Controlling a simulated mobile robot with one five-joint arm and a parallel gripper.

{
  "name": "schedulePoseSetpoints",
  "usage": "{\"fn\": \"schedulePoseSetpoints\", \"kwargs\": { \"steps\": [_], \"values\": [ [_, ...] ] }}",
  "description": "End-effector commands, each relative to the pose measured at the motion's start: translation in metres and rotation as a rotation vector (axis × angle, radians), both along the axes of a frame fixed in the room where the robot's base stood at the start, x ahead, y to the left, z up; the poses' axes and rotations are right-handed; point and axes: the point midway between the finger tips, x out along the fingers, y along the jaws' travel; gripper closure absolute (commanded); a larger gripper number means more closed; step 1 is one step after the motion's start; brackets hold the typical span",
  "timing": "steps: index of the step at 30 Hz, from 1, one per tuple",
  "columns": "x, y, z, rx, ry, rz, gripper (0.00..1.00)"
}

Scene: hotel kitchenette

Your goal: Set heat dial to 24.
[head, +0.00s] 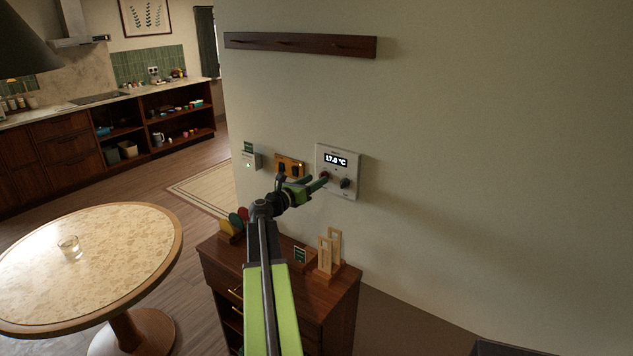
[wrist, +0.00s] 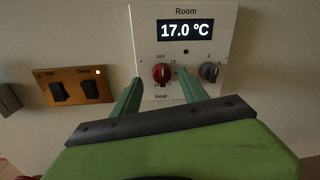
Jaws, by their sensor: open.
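A white wall thermostat panel (head: 350,180) shows 17.0 °C on its display. It also shows in the wrist view (wrist: 180,12), with "Room" printed above the display. The red heat dial (wrist: 161,74) is at the panel's lower left, and a dark grey dial (wrist: 209,71) is at its lower right. My gripper (wrist: 160,88) is open in front of the panel, its green fingers on either side of the red dial's position in the wrist view. I cannot tell whether they touch it. In the head view my gripper (head: 315,183) partly covers the panel's left side.
A brass switch plate (wrist: 75,88) with two dark rockers and a lit lamp is left of the panel. A wooden cabinet (head: 335,285) with small stands on top is below. A round table (head: 100,235) with a glass is at left.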

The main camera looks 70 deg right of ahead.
Motion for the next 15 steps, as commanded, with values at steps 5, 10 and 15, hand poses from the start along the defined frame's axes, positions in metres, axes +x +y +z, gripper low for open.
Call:
{"fn": "schedulePoseSetpoints", "kwargs": {
  "steps": [5,10,15],
  "values": [
    [-0.006,-0.02,0.0,0.0,0.0,-0.001,0.49],
    [-0.007,-0.022,0.0,0.0,0.0,0.0,0.49],
    [-0.008,-0.022,0.0,0.0,0.0,0.0,0.53]
  ]
}}
